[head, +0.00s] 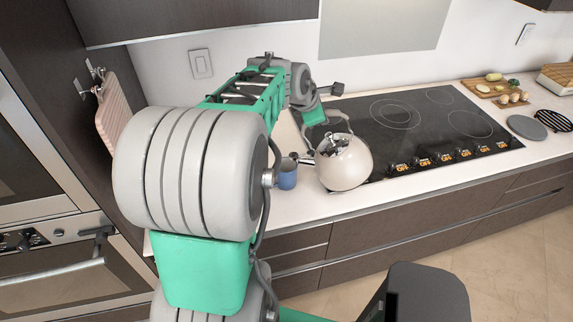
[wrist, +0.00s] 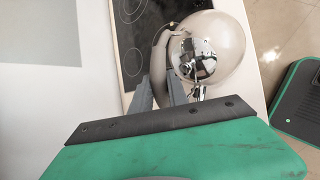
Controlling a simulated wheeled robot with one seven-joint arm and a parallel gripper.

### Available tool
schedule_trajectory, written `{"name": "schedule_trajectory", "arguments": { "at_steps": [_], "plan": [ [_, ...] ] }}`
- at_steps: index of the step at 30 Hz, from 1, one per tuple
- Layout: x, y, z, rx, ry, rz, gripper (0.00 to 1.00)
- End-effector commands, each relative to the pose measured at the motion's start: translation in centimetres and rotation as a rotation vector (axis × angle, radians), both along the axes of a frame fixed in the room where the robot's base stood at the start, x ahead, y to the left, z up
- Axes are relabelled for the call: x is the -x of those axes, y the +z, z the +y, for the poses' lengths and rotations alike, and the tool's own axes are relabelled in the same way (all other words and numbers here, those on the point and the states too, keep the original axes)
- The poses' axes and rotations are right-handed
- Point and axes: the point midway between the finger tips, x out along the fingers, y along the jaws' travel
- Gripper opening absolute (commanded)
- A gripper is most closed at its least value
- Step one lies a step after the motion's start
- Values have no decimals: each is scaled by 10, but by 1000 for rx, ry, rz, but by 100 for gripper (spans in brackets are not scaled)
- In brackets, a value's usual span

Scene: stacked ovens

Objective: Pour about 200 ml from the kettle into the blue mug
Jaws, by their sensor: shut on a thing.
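The white kettle (head: 345,168) with a chrome lid is near the counter's front edge, by the left end of the hob. Its short spout points left toward the blue mug (head: 287,178), which stands upright on the counter, partly behind my arm. The spout tip is close to the mug's rim; I see no liquid stream. My gripper (head: 328,118) is shut on the kettle's handle from above. In the wrist view the kettle (wrist: 225,38) shows beyond my gripper's fingers (wrist: 160,90), and the mug is not visible. I cannot tell the kettle's exact tilt or whether it touches the counter.
A black glass hob (head: 420,115) with front knobs lies right of the kettle. A board with food (head: 498,90) and a grey round plate (head: 527,127) are further right. An oven (head: 60,275) stands lower left.

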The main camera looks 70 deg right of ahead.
Motion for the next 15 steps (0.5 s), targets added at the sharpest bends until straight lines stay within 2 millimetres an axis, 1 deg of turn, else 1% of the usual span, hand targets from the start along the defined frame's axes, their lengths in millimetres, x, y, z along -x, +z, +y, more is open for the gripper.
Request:
{"name": "schedule_trajectory", "arguments": {
  "at_steps": [1,15],
  "plan": [
    [-3,5,-1,11,2,2,0],
    [-24,9,6,17,1,23,0]
  ]
}}
